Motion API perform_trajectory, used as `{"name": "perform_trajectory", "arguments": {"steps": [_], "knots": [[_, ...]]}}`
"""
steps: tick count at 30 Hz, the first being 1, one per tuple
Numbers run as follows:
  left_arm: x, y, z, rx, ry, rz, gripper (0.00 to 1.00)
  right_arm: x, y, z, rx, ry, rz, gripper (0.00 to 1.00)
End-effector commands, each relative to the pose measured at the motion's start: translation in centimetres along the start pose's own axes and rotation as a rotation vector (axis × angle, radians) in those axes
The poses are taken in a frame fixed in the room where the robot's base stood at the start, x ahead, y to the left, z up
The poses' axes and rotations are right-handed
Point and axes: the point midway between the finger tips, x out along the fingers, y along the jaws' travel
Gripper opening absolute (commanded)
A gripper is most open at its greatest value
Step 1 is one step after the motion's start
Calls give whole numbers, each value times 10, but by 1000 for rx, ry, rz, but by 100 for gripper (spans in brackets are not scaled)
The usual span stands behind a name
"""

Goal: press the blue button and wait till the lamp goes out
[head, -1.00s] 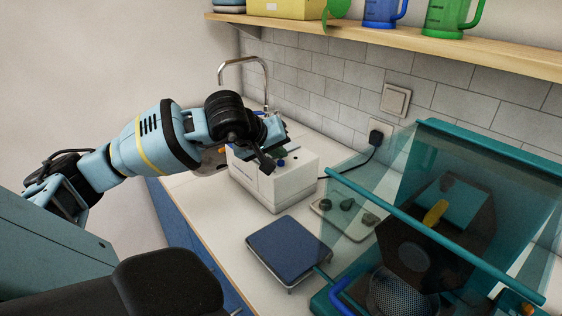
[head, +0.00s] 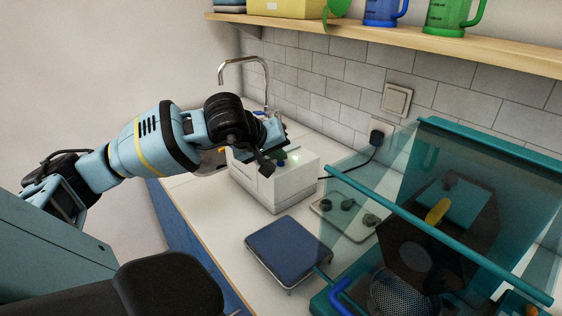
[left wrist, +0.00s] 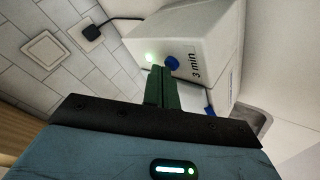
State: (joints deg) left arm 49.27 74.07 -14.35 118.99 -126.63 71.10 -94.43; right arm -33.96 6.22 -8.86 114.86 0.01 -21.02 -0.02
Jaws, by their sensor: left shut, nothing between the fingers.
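A white box-shaped machine (head: 290,184) stands on the counter by the tiled wall. Its blue button (head: 281,163) shows below my left gripper, and in the left wrist view the blue button (left wrist: 172,63) sits beside the label "3 min". My right gripper is not in view.
A dark blue plate on feet (head: 288,250) stands in front of the machine. A tray (head: 325,208) with several small dark pieces lies to the right. A teal frame with clear panels (head: 420,225) fills the right side. A tap (head: 243,60) rises behind.

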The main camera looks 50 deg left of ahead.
Motion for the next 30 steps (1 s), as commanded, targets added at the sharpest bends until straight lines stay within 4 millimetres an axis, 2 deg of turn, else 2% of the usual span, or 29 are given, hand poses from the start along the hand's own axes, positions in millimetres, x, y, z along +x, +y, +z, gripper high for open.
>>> {"name": "perform_trajectory", "arguments": {"steps": [11, 21, 30], "knots": [[0, 0, 0, 0, -1, 0, 0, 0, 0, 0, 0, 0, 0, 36], [-10, 8, -7, 0, 1, 3, 0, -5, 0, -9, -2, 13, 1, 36], [-11, 8, -8, 0, -1, 0, 0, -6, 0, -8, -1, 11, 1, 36]]}}
